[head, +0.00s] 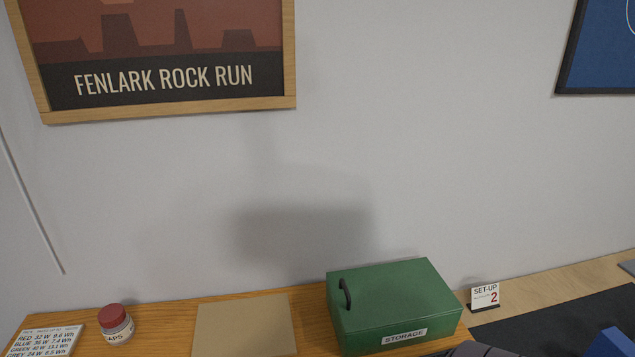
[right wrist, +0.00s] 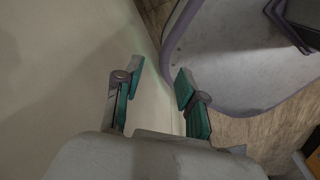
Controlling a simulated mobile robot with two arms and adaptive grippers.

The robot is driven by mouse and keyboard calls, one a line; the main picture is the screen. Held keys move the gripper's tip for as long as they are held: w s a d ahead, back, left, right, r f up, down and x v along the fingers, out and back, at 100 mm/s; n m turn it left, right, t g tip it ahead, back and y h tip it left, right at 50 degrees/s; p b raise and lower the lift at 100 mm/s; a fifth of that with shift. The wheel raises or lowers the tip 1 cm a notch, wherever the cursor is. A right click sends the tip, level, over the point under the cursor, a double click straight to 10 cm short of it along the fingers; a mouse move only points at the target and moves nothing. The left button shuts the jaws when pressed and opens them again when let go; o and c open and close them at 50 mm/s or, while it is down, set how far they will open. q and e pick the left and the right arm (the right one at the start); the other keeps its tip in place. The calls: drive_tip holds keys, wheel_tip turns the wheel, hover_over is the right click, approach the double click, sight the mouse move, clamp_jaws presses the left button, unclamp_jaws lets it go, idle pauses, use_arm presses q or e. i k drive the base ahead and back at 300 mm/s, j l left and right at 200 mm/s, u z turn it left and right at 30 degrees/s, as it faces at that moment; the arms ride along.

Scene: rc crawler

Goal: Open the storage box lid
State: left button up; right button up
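The green storage box (head: 392,302) stands on the wooden table against the wall in the head view. Its lid (head: 400,285) is closed. A dark handle (head: 345,294) sits at the lid's left side, and a label on the front reads STORAGE. My right gripper (right wrist: 157,80) shows in the right wrist view with its two teal-padded fingers apart and nothing between them. The box does not show in that view. In the head view neither gripper can be made out; a dark shape at the bottom edge partly covers the area by the box's front right corner.
A tan board (head: 243,325) lies left of the box. A red-lidded jar (head: 116,322) and a printed card (head: 47,341) stand farther left. A SET-UP 2 sign (head: 485,297) stands close on the right, beside a dark mat (head: 560,322) with a blue object (head: 610,343) on it.

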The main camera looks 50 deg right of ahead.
sight(368, 298)
drive_tip(key=z, duration=2)
drive_tip(key=k+u, duration=0.15)
drive_tip(key=k, duration=0.8)
